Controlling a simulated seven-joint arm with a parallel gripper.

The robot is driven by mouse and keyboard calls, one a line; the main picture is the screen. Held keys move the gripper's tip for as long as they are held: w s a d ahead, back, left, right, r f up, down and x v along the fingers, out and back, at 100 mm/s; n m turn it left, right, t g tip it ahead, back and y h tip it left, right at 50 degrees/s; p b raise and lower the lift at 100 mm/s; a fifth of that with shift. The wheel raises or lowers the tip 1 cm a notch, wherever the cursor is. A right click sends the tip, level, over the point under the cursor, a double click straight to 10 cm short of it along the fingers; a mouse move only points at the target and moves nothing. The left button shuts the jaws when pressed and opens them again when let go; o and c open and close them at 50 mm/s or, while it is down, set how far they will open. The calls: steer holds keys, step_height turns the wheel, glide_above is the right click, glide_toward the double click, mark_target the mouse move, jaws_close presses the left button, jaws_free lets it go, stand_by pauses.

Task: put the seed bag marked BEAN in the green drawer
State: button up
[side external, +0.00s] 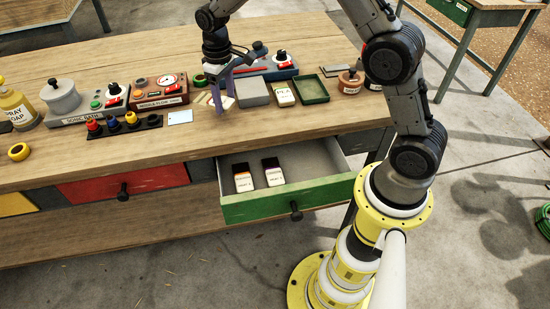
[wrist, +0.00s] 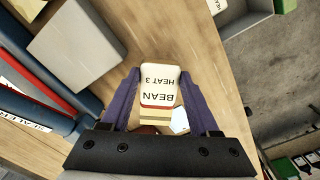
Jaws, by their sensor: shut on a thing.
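The seed bag marked BEAN (wrist: 160,88) shows in the wrist view, pale with a dark red band and the words "BEAN HEAT 3". My gripper (wrist: 159,80) is shut on it, with a purple finger on each side. In the side view my gripper (side external: 219,102) is over the bench, left of a grey box, and the bag (side external: 229,102) is partly hidden by the fingers. I cannot tell whether the bag touches the bench. The green drawer (side external: 290,204) is pulled open at the bench front. Two bags, orange-banded (side external: 243,180) and dark-banded (side external: 273,174), lie inside at its left.
The grey box (side external: 253,92), a white bag (side external: 284,95) and a green tray (side external: 311,90) stand right of my gripper. A rack of coloured knobs (side external: 124,127) and a gauge box (side external: 159,90) stand left. The red drawer (side external: 125,186) is shut. The green drawer's right side is clear.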

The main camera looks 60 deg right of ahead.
steer(key=shift+w+a+r+n, duration=0.25)
steer(key=shift+w+r+n, duration=0.1)
steer(key=shift+w, duration=0.15)
steer(key=shift+w+a+r+n, duration=0.35)
steer(key=shift+a+r, duration=0.05)
steer(key=shift+r, duration=0.1)
